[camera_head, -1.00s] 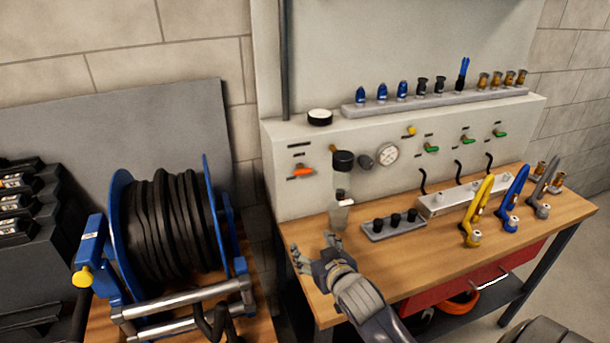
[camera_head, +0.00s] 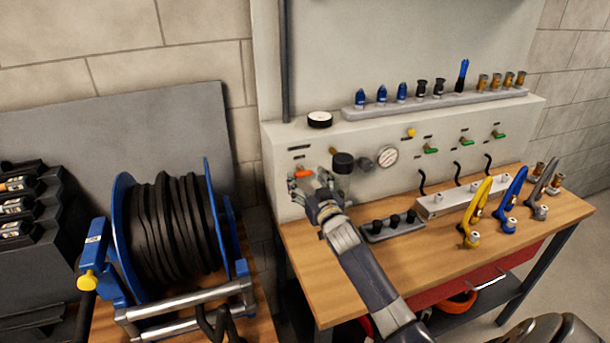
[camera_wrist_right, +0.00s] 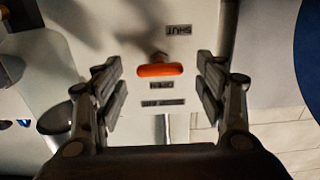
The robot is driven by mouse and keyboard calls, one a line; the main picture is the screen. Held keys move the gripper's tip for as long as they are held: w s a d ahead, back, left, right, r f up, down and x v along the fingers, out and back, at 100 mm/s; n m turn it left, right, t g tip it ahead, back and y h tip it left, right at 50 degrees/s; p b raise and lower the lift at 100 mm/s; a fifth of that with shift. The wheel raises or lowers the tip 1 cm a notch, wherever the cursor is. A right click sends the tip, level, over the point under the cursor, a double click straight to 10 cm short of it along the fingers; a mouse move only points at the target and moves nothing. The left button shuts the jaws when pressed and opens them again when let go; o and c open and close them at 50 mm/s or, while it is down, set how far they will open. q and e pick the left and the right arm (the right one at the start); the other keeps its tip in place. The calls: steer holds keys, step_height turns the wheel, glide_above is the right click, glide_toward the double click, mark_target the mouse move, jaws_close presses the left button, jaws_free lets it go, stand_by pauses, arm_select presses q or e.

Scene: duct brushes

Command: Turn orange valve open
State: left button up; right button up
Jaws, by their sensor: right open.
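The orange valve (camera_head: 303,174) is a small lever handle on the left of the pale panel above the workbench. In the right wrist view the orange valve (camera_wrist_right: 160,70) lies crosswise between labels reading SHUT and OPEN. My right gripper (camera_head: 312,185) is open just in front of the panel, close to the valve. In the right wrist view its fingers (camera_wrist_right: 160,82) stand apart on either side of the handle, with a gap on each side. I cannot tell how far the fingertips are from the panel. My left gripper is not in view.
A black-capped filter bowl (camera_head: 343,164) sits just right of my right gripper, with a round gauge (camera_head: 387,156) beyond. Green valves (camera_head: 431,149) are farther right. A blue hose reel (camera_head: 170,235) stands left. The wooden bench (camera_head: 315,265) is clear at its front left.

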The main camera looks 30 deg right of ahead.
steer(key=shift+x, duration=0.95)
steer(key=shift+c, duration=0.6)
steer(key=c, duration=0.9)
steer(key=shift+c, duration=0.2)
